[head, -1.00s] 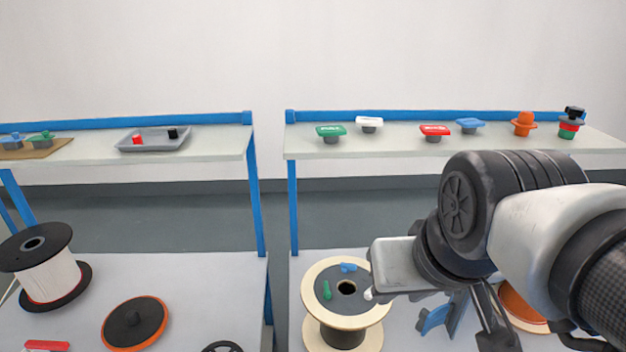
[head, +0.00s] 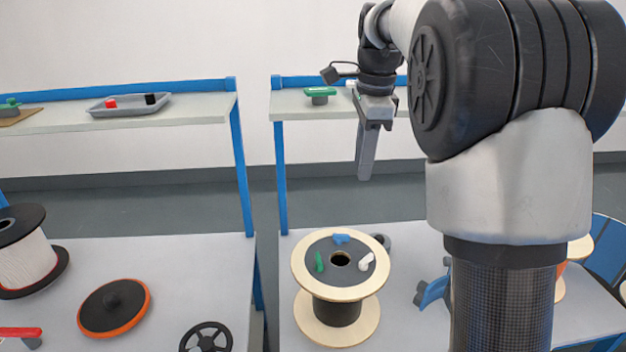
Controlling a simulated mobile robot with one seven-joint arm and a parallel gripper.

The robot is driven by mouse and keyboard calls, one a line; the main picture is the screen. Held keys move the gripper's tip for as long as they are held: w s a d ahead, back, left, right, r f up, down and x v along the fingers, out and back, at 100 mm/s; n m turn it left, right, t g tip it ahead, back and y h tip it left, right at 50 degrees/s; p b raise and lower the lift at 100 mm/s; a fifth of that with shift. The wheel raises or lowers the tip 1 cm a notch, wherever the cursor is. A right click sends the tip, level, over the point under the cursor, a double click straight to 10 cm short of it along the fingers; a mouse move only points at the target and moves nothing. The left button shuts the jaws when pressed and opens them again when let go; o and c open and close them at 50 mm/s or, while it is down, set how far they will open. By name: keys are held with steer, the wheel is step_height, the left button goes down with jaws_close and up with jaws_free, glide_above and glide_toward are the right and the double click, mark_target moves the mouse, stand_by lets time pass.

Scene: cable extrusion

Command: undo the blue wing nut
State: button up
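The blue wing nut (head: 341,238) sits at the back of the dark top plate of a wooden-flanged spool (head: 337,319) on the right-hand lower table. A green wing nut (head: 319,262) and a white wing nut (head: 366,262) sit on the same plate, around a central hole. My gripper (head: 366,165) points down, high above and behind the spool in the picture, apart from it. Its fingers overlap in this view, so I cannot tell if it is open or shut. Nothing shows hanging from it.
A blue bracket-like part (head: 433,290) stands right of the spool. A black handwheel (head: 206,337), an orange-rimmed black disc (head: 113,307) and a white-wound reel (head: 27,262) are on the left table. The shelf holds a green knob (head: 320,93) and a grey tray (head: 130,105).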

mark_target(348, 236)
steer(key=w+f+m+g+b, duration=0.1)
steer(key=w+f+m, duration=0.3)
steer(key=w+f, duration=0.2)
steer(key=f+b, duration=0.6)
steer(key=f, duration=1.1)
steer(key=shift+a+f, duration=0.2)
jaws_close()
